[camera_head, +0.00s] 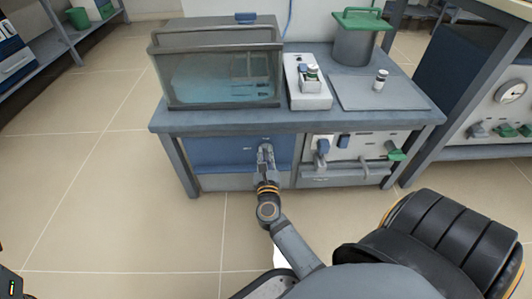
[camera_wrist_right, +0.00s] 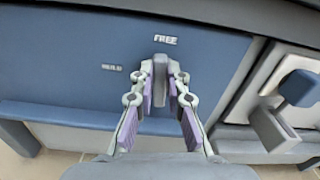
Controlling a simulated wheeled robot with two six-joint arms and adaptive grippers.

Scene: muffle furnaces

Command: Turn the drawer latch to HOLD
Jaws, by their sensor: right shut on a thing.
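The drawer latch (camera_wrist_right: 161,72) is a grey lever on the blue drawer front (camera_wrist_right: 60,55). In the right wrist view it stands upright, its upper end just below the white FREE label (camera_wrist_right: 165,39). A smaller, blurred label, apparently HOLD (camera_wrist_right: 112,67), is to its left. My right gripper (camera_wrist_right: 160,84) is shut on the latch, with one finger on each side of it. In the head view my right gripper (camera_head: 266,155) reaches the right part of the blue drawer front (camera_head: 220,152), hiding most of the latch. My left gripper is not in view.
A glass tank (camera_head: 215,80), a white device (camera_head: 307,85) and a grey pot with green lid (camera_head: 355,40) stand on the bench (camera_head: 300,118). A panel with blue and green handles (camera_head: 350,150) is right of the drawer. The floor in front is clear at left.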

